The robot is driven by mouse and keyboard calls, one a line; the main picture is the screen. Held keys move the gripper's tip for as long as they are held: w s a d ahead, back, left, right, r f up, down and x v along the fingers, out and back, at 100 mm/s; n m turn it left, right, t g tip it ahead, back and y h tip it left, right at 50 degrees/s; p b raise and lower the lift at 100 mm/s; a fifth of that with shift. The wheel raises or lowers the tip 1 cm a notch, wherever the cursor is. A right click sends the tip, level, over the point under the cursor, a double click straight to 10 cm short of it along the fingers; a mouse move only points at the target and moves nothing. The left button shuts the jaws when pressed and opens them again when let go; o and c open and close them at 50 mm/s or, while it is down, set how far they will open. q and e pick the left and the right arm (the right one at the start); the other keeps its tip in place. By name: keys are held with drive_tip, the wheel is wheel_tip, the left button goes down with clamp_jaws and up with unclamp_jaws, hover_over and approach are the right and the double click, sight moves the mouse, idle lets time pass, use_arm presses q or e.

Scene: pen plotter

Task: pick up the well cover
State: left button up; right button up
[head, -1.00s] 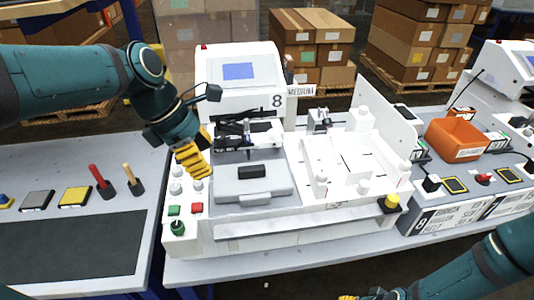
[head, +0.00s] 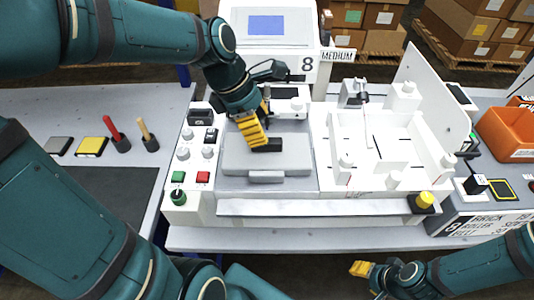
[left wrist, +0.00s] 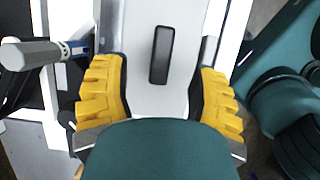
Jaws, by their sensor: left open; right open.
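The well cover (head: 238,160) is a flat light-grey lid with a black handle (head: 268,146), lying on the left half of the white plotter. In the left wrist view the cover (left wrist: 183,25) runs between my fingers, with its black handle (left wrist: 161,55) roughly midway between them. My left gripper (head: 252,132) has yellow fingers. It is open over the back of the cover and hides part of it beside the handle. Contact with the handle does not show. My right gripper (head: 362,269) is open and empty, low in front of the table, away from the cover.
Green and red buttons (head: 190,177) and knobs line the plotter's left side. A white tray area (head: 370,150) with posts and an upright panel (head: 437,95) stands to the right. The plotter's screen unit (head: 266,30) is behind. Red and wooden handled tools (head: 130,138) stand at left.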

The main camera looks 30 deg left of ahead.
sight(267, 149)
use_arm(q)
drive_tip(key=b+x, duration=0.1)
drive_tip(key=x, duration=0.3)
drive_tip(key=shift+s+a+f+b, duration=0.15)
drive_tip(key=shift+f+b, duration=0.1)
drive_tip(key=shift+b, duration=0.15)
drive_tip(key=shift+d+f, duration=0.25)
drive_tip(key=shift+f, duration=0.2)
drive_tip(key=shift+c, duration=0.4)
clamp_jaws()
